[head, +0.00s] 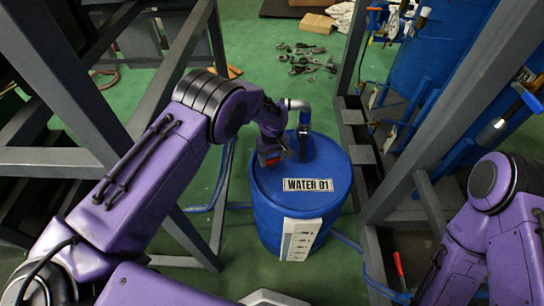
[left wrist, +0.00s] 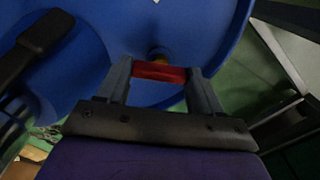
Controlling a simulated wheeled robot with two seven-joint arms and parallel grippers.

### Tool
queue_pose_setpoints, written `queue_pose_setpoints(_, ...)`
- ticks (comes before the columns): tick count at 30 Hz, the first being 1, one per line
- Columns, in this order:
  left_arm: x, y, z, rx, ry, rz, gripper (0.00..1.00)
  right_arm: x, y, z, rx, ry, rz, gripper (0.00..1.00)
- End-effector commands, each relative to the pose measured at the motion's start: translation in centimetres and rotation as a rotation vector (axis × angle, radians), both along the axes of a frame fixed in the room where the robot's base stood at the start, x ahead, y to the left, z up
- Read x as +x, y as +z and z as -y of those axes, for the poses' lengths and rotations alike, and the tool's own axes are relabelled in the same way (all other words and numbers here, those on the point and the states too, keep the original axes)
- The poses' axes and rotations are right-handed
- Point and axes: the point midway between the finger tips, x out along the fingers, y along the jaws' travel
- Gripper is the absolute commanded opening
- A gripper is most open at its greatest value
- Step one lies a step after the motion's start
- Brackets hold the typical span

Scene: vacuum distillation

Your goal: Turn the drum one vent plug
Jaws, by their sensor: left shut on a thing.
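My left gripper (head: 274,156) is over the left part of the lid. In the left wrist view my left gripper (left wrist: 160,80) is shut on the red vent plug (left wrist: 160,70), which lies crosswise between its two fingers. In the head view the gripper and arm mostly hide the plug. My right gripper is out of view.
A grey pipe elbow and blue fitting (head: 302,118) rise from the lid's back edge, close to my left gripper. Grey frame beams (head: 172,85) stand left and right of the drum. Several metal parts (head: 305,58) lie on the floor behind.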

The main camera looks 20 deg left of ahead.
Motion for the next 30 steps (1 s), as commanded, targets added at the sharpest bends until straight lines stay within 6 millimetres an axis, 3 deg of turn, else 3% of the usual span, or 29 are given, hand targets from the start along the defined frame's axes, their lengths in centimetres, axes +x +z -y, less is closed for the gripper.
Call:
queue_pose_setpoints(21, 0.22, 0.19, -0.19, 0.003, 0.078, 0.006, 0.35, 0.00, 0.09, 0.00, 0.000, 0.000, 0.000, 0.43)
queue_pose_setpoints(22, 0.22, 0.19, -0.19, 0.003, 0.078, 0.006, 0.69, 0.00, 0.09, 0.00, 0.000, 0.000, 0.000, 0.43)
queue_pose_setpoints(24, 0.20, 0.18, -0.17, 0.003, 0.078, 0.006, 0.92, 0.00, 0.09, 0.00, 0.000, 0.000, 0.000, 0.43)
queue_pose_setpoints(30, 0.10, 0.09, -0.09, 0.001, 0.077, 0.003, 0.92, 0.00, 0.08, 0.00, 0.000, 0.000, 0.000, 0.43)
